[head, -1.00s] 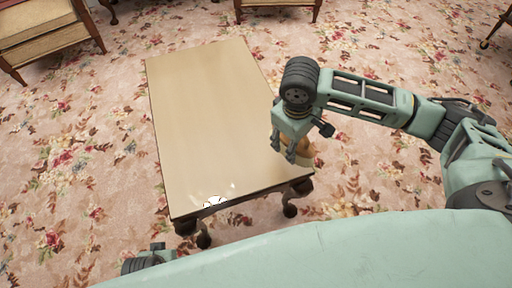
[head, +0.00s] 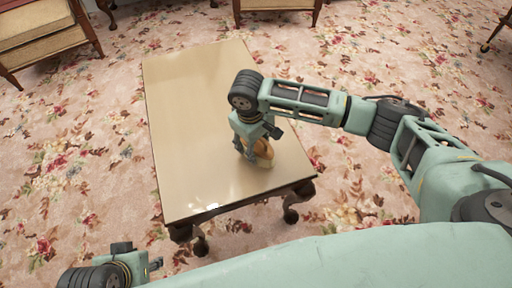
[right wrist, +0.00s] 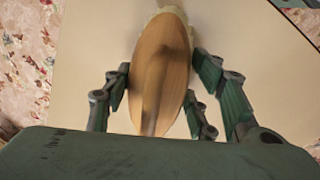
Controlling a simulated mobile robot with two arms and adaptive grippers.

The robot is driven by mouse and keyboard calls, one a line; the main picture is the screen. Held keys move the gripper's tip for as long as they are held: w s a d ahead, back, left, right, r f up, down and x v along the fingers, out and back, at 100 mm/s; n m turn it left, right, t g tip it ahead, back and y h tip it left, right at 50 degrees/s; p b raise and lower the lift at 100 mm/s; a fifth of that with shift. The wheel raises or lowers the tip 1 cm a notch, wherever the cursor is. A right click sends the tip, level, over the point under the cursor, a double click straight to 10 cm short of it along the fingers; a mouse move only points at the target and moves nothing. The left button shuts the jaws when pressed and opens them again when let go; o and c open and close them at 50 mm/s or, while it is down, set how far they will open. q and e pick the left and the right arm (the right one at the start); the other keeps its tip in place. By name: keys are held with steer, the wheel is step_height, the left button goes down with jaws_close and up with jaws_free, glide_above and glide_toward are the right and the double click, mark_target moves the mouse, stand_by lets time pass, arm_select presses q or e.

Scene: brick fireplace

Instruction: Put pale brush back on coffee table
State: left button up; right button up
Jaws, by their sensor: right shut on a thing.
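The pale brush (head: 264,151) has a tan wooden oval back with a paler edge. My right gripper (head: 252,156) is shut on it, over the near right part of the coffee table (head: 195,100). In the right wrist view the brush (right wrist: 160,75) lies between the fingers (right wrist: 157,100), with the tabletop behind it. I cannot tell whether the brush touches the tabletop. The table has a bare, shiny beige top and dark curved legs. My left gripper (head: 155,264) is low at the bottom left, away from the table; its fingers are only partly visible.
The tabletop is clear apart from the brush. A wooden armchair (head: 40,40) stands at the far left, and another piece of furniture (head: 278,5) is at the top edge. Floral carpet (head: 90,150) surrounds the table.

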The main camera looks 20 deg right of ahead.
steer(key=shift+f, duration=0.55)
arm_select(q)
steer(key=shift+f, duration=0.3)
steer(key=shift+r, duration=0.1)
arm_select(e)
steer(key=o, duration=1.1)
steer(key=shift+f, duration=0.1)
step_height(320, 180, up, 3)
steer(key=shift+a+r+p, duration=0.15)
steer(key=shift+r+p, duration=0.05)
steer(key=shift+p, duration=0.5)
steer(key=r, duration=0.2)
steer(key=r+p, duration=0.1)
steer(key=r, duration=0.2)
steer(key=r+p, duration=0.1)
steer(key=r, duration=0.1)
steer(key=shift+s+a+r, duration=0.25)
steer(key=shift+a+r, duration=0.15)
arm_select(q)
steer(key=s+x, duration=0.1)
steer(key=x, duration=0.9)
steer(key=shift+s+f+g, duration=0.3)
steer(key=shift+f, duration=0.15)
arm_select(e)
steer(key=shift+r, duration=0.55)
